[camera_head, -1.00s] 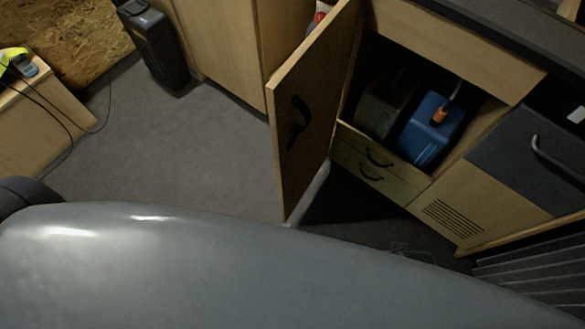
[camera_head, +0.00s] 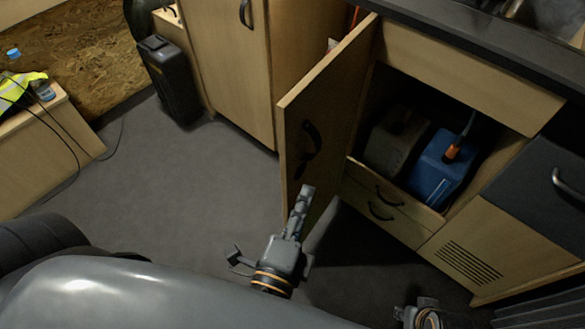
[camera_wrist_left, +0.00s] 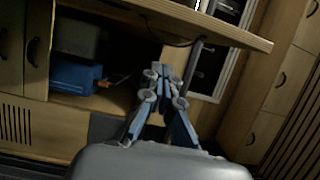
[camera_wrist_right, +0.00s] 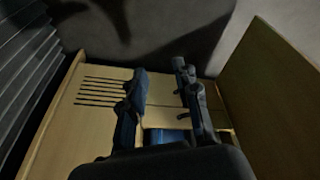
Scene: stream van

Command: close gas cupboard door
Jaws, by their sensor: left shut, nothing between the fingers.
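The gas cupboard door (camera_head: 325,110) is a wooden panel with a black handle (camera_head: 311,137), standing wide open on the left of the cupboard in the head view. Inside the cupboard sit a blue container (camera_head: 440,168) with an orange fitting and a darker one (camera_head: 392,142). My left gripper (camera_head: 305,192) is shut and empty, its fingertips over the lower part of the door; contact cannot be told. In the left wrist view its fingers (camera_wrist_left: 165,75) meet. My right gripper (camera_wrist_right: 160,75) is open and empty. Only part of it shows at the head view's bottom edge.
Two small drawers (camera_head: 385,200) and a vented panel (camera_head: 470,262) are below the opening. A worktop (camera_head: 480,50) runs above. A black case (camera_head: 168,80) stands by the far cupboard. The grey floor (camera_head: 215,180) left of the door is clear.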

